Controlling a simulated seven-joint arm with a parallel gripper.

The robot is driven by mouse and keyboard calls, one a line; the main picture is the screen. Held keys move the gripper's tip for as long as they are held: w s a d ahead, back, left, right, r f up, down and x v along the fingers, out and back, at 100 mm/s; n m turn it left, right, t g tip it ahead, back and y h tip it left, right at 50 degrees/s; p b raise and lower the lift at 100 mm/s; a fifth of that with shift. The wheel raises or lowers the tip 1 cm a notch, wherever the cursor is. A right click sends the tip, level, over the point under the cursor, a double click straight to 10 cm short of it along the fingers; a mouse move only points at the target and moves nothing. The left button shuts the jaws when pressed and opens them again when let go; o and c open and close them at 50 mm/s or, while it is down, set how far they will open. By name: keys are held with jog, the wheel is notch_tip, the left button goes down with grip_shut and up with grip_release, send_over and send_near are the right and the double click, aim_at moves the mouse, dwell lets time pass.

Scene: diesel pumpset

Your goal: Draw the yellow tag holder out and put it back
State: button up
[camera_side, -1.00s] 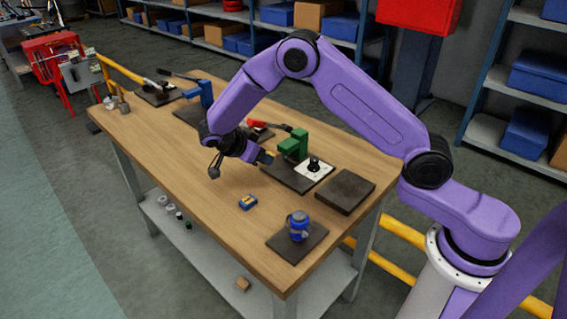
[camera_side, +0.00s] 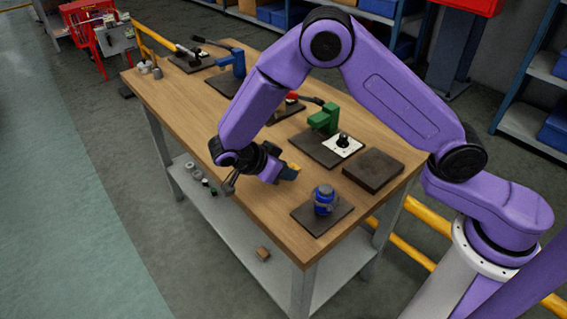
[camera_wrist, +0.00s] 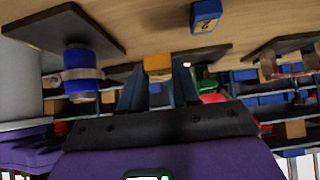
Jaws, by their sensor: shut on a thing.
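My gripper (camera_wrist: 158,82) is shut on a yellow block, the yellow tag holder (camera_wrist: 157,65), which shows between the fingertips in the wrist view. In the side view my gripper (camera_side: 284,171) is over the front part of the bench, and the yellow piece (camera_side: 292,168) shows at its tip. A small blue block with a yellow marked face (camera_wrist: 207,15) lies on the bench apart from the fingers. In the side view my gripper hides that block.
A blue cylinder (camera_side: 325,197) stands on a dark plate (camera_side: 308,216) to the right of my gripper. A bare dark slab (camera_side: 373,170) lies behind it. A green device (camera_side: 325,119) and a white plate with a black knob (camera_side: 343,146) stand farther back on the wooden bench (camera_side: 185,105).

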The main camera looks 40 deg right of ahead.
jog(key=shift+f, duration=2.3)
jog(key=shift+f, duration=0.2)
jog(key=o, duration=0.9)
jog(key=shift+o, duration=0.2)
jog(key=shift+r, duration=0.1)
jog(key=shift+v, duration=2.45)
notch_tip(320, 180, up, 8)
